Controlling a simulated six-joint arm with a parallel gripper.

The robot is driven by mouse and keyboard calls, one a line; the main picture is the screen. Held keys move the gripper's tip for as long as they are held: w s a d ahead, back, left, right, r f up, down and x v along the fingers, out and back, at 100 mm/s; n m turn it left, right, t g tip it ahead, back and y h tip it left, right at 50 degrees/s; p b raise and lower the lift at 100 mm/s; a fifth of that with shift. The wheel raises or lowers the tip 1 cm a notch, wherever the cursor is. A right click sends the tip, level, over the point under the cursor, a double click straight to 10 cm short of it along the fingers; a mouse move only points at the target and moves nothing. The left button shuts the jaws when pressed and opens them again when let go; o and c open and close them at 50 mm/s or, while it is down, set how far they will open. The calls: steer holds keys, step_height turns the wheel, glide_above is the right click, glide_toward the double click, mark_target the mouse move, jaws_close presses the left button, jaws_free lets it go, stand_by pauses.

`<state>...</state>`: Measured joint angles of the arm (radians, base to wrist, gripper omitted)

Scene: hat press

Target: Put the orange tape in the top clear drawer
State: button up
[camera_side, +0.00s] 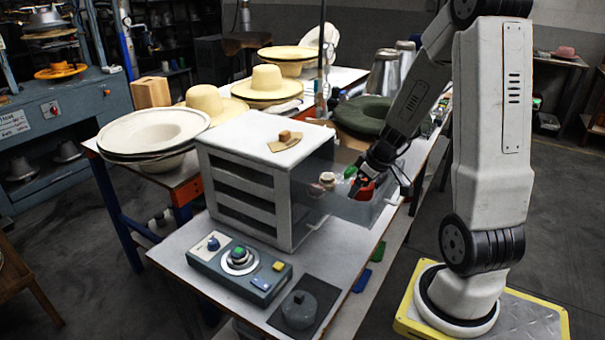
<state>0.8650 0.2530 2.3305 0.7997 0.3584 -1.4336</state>
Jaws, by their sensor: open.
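A white cabinet (245,185) stands on the table, with a clear drawer (345,208) pulled out of its right side at the upper level. A red-orange piece, which looks like the orange tape (365,191), is at the drawer's outer end, right under my gripper (364,178). My gripper points down there with its jaws open, close around or just above the tape; contact cannot be told. The dark fingers hide part of the tape. It appears within the drawer's outline, but whether it rests on the drawer floor is unclear.
A small pale spool (327,180) and a green item (350,171) are at the drawer. A control box (239,264) and a grey weight (299,309) stand in front. A green hat (364,116) lies behind the drawer.

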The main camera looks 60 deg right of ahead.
steer(key=v, duration=1.2)
stand_by(0.3)
